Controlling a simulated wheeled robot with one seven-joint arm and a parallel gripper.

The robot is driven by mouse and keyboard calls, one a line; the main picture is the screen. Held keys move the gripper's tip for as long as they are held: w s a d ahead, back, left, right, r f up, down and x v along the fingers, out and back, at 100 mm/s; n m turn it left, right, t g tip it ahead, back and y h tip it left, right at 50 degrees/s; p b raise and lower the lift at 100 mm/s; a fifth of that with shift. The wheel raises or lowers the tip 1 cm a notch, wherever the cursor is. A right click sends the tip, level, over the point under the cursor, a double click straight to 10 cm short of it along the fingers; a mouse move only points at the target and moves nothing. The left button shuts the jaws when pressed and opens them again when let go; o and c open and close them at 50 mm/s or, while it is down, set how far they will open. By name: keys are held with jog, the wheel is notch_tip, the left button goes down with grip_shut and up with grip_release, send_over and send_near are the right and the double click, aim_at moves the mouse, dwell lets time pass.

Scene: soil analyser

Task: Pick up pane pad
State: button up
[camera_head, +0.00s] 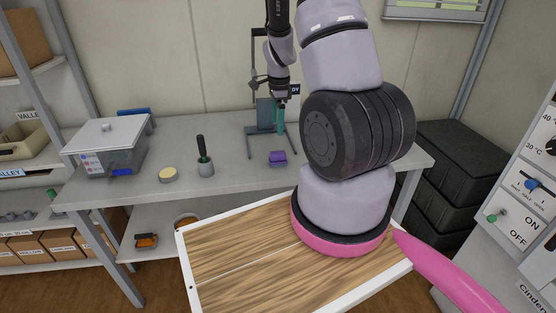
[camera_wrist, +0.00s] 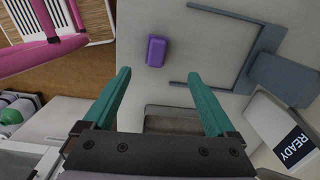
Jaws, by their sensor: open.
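A small purple block, which looks like the pane pad (camera_head: 277,158), lies on the grey bench near its front edge. It also shows in the wrist view (camera_wrist: 156,51), just beyond and between my fingertips, with nothing touching it. My gripper (camera_head: 280,128) hangs above the bench, a little above and behind the pad in the head view. Its two teal fingers are spread wide with nothing between them in the wrist view (camera_wrist: 159,74).
A grey bracket-like stand (camera_head: 262,128) is right behind the pad, beside my gripper. A READY sign (camera_wrist: 290,140) stands close by.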

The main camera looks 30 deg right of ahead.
aim_at(278, 152)
jog(key=shift+m+g, duration=0.3)
jog(key=shift+m, duration=0.2)
jog(key=f, duration=0.5)
jog(key=d+f, duration=0.1)
jog(key=f, duration=0.2)
jog(key=shift+s+d, duration=0.1)
jog(key=shift+s, duration=0.15)
jog(key=shift+w+a+f, duration=0.1)
jog(key=shift+a+f, duration=0.05)
jog(key=shift+f, duration=0.85)
jog(key=shift+a+f, duration=0.2)
jog(key=shift+f, duration=0.8)
jog(key=shift+w+a+f, duration=0.1)
jog(key=shift+a+f, duration=0.05)
jog(key=shift+f, duration=0.85)
grip_shut()
